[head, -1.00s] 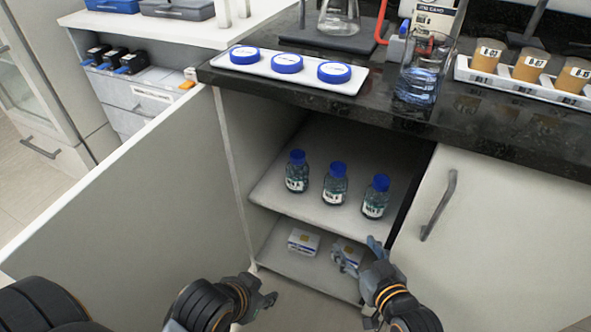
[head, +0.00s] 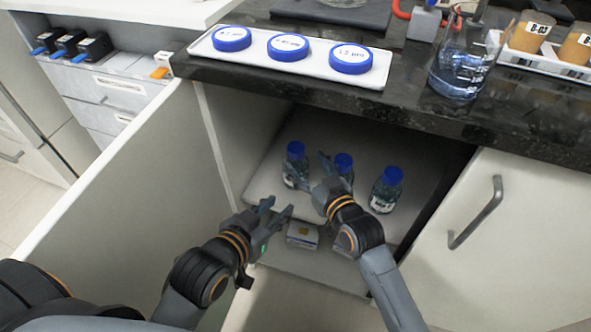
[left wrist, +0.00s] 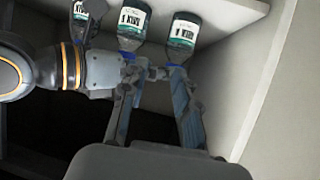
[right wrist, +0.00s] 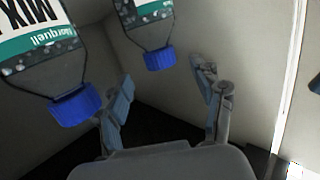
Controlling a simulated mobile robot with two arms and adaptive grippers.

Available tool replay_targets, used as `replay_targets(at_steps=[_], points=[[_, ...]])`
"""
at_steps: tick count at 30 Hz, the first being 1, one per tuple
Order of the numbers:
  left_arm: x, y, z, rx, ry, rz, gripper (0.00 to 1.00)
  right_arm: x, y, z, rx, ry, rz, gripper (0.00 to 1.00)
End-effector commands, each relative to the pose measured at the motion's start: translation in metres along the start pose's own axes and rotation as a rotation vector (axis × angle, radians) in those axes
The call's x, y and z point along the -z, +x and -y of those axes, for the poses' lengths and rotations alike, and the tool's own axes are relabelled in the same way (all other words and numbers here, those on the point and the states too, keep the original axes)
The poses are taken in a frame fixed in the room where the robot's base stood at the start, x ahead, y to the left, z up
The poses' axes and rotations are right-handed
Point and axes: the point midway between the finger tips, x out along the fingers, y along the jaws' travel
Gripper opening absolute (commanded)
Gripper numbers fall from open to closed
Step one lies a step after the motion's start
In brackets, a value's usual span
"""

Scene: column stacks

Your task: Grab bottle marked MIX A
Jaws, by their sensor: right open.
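Three clear bottles with blue caps stand on the cabinet's upper shelf (head: 262,190): a left bottle (head: 295,165), a middle one (head: 343,162) and a right one (head: 386,190). In the inverted left wrist view, the rightmost bottle's label (left wrist: 184,33) seems to read MIX A; it is the left one in the head view. My right gripper (head: 319,178) is open and empty, between the left and middle bottles. In the right wrist view, the far bottle's cap (right wrist: 160,58) appears between its fingers, not gripped. My left gripper (head: 278,208) is open and empty, lower, before the shelf.
A white box (head: 302,235) lies on the lower shelf. The open cabinet door (head: 130,190) bounds the left, the closed door (head: 500,240) the right.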

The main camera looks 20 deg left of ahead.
Motion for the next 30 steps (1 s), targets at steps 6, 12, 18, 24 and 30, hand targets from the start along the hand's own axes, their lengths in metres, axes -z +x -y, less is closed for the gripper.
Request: replay_targets(at_steps=[6,12,18,24,30], points=[[0.021,0.003,-0.003,-0.006,0.0,-0.108,0.3,0.0,0.014,0.0,0.0,0.001,0.0,0.67],[0.039,0.003,-0.005,-0.012,0.0,-0.21,0.3,0.001,0.025,0.0,0.0,0.001,-0.001,0.67],[0.079,-0.004,-0.011,-0.026,-0.003,-0.435,0.3,0.003,0.045,0.0,0.0,0.0,-0.001,0.67],[0.108,-0.018,-0.015,-0.036,-0.007,-0.612,0.3,0.004,0.062,0.0,0.0,0.0,0.0,0.67],[0.118,-0.024,-0.016,-0.039,-0.008,-0.668,0.3,0.005,0.067,0.0,0.0,0.001,0.0,0.67]])
